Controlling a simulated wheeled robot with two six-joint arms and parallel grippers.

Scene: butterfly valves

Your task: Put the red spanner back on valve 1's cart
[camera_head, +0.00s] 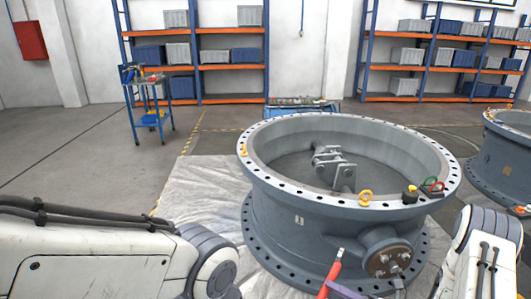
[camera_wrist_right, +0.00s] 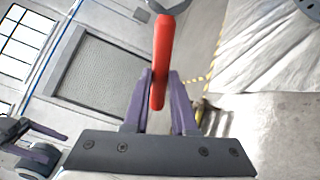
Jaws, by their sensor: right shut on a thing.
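The red spanner (camera_head: 334,268) is upright and tilted in front of the large grey valve (camera_head: 262,200) in the head view, its metal jaw end up. My right gripper (camera_head: 343,290) is shut on its lower part. In the right wrist view the spanner (camera_wrist_right: 161,60) stands between the purple fingers of my right gripper (camera_wrist_right: 160,90). My left gripper (camera_wrist_right: 55,146) shows at the left of the wrist view, fingers apart and empty. A blue cart (camera_head: 150,80) with tools stands at the back left. Another blue cart (camera_head: 335,106) is partly hidden behind the valve.
A second grey valve (camera_head: 500,150) stands at the right edge. Blue and orange shelves (camera_head: 195,67) with bins line the back wall. The floor (camera_head: 70,150) at the left is clear. White sheeting (camera_head: 205,190) lies around the near valve.

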